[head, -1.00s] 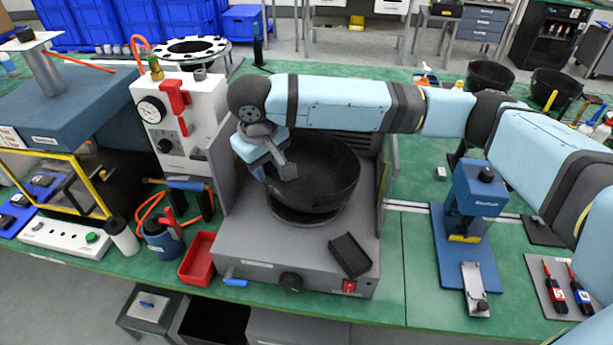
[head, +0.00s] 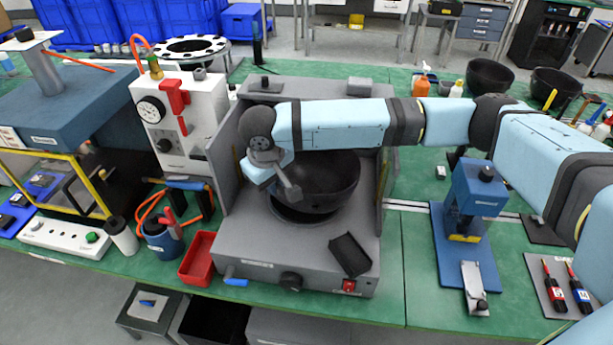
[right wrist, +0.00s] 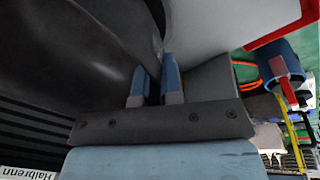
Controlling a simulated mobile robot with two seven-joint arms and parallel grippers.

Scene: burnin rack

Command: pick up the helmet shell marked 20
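A black bowl-shaped helmet shell (head: 325,185) sits, open side up, in the grey bench machine (head: 255,245) in the middle of the head view. I cannot read a number on it. My right gripper (head: 290,190) is at the shell's near left rim. In the right wrist view the dark shell (right wrist: 85,60) fills the left side. The two blue fingers (right wrist: 155,80) stand close together with a narrow gap at the shell's edge; whether they press on it cannot be told. My left gripper is not in view.
Two more black shells, one left (head: 490,76) and one right (head: 555,88), stand at the back right. The machine's side walls flank the shell. A black tray (head: 350,255) lies on its front. A blue press (head: 478,205) stands right; a red bin (head: 198,260) stands left.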

